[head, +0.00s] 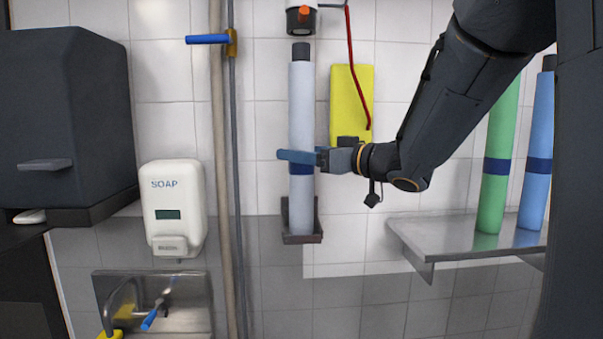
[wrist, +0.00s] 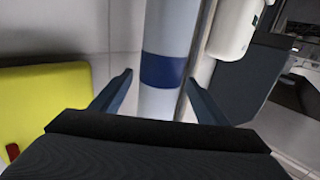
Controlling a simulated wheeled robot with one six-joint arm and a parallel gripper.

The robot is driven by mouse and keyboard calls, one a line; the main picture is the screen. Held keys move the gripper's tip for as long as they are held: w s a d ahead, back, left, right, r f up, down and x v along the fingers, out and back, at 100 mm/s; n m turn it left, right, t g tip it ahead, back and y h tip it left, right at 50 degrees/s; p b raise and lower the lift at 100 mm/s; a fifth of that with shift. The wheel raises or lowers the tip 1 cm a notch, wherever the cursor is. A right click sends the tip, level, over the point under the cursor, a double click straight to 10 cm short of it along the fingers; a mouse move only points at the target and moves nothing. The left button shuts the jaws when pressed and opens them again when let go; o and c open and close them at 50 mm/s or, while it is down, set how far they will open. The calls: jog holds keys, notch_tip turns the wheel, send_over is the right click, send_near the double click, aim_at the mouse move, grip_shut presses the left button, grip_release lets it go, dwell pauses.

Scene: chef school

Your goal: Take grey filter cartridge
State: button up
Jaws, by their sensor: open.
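The grey filter cartridge (head: 301,100) is a tall, pale grey cylinder with a dark top and a dark blue band. It stands upright in a small dark holder (head: 302,238) on the tiled wall. My gripper (head: 297,157) is level with the blue band in the head view. In the wrist view, the cartridge (wrist: 170,30) rises between the two blue fingers of my gripper (wrist: 160,92), which are apart with gaps on both sides. Whether the far finger touches it is hidden in the head view.
A filter head (head: 301,17) hangs above the cartridge. A yellow panel (head: 350,95) and red lever (head: 359,70) are close behind my wrist. Pipes (head: 233,200) and a soap dispenser (head: 173,210) are left. A shelf (head: 460,240) at right holds a green cartridge (head: 497,150) and a blue one (head: 538,150).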

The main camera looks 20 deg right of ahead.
jog(key=shift+w+a, duration=0.2)
jog(key=shift+w, duration=0.1)
jog(key=shift+c, duration=0.3)
grip_shut()
jog(key=shift+r, duration=0.1)
jog(key=shift+r, duration=0.1)
